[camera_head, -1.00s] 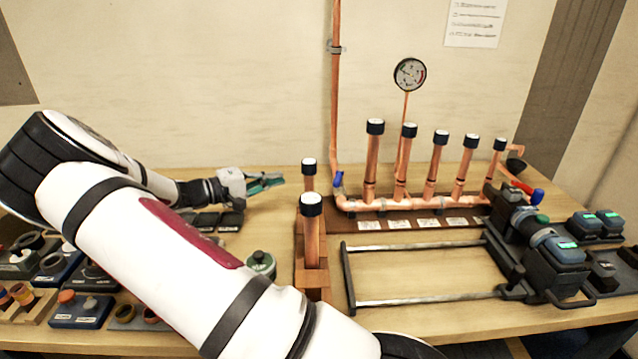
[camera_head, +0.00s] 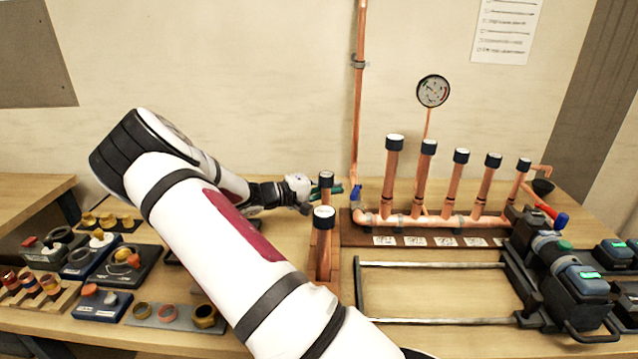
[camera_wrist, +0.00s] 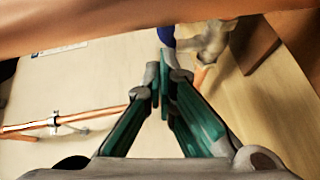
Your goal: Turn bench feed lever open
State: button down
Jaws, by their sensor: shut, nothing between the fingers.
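The blue feed lever (camera_head: 356,193) stands upright at the left end of the copper manifold (camera_head: 440,220), by the foot of the wall riser. My gripper (camera_head: 338,188) is just left of the lever, partly hidden behind a capped upright pipe. In the wrist view my green fingers (camera_wrist: 161,84) are together with nothing between them. The blue lever (camera_wrist: 167,36) is just beyond the fingertips, beside the metal valve body (camera_wrist: 212,42). I cannot tell whether the fingers touch it.
Two capped copper uprights (camera_head: 324,245) stand in front of my gripper. A copper pipe (camera_wrist: 120,22) crosses close to the wrist camera. The clamped riser (camera_head: 358,100) climbs the wall. A red lever with a blue tip (camera_head: 560,218) is at the manifold's right end.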

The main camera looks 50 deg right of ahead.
aim_at(356, 191)
jog(key=shift+s+d+f, duration=0.2)
jog(key=shift+s+d, duration=0.2)
jog(key=shift+s, duration=0.3)
jog(key=shift+s+r+p, duration=0.1)
jog(key=shift+s+p, duration=0.45)
jog(key=shift+p, duration=0.2)
